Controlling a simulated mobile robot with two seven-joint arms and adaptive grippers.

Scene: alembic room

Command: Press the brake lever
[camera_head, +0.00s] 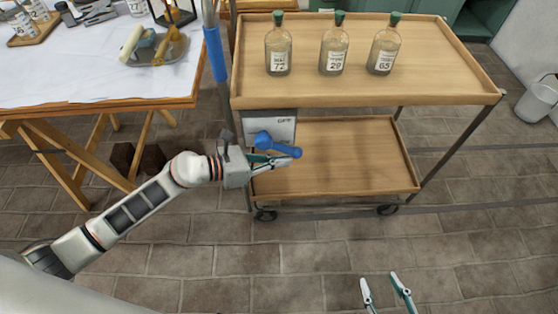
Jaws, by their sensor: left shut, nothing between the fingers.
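The blue brake lever (278,146) sticks out from a pale plate (284,128) on the left front of the cart, and slants down to the right to a rounded end. The plate has a dark word on it that looks like OFF. My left gripper (286,161) is shut and empty, just below the lever. Its fingertips are close to the lever's rounded end; I cannot tell whether they touch. My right gripper (387,290) is open and empty over the floor at the bottom edge, far from the lever.
The wooden two-tier cart (440,75) carries three labelled bottles with green stoppers on top, such as the middle bottle (333,52). Its lower shelf (350,160) is bare. A cluttered table (90,80) stands at left. The front floor is clear.

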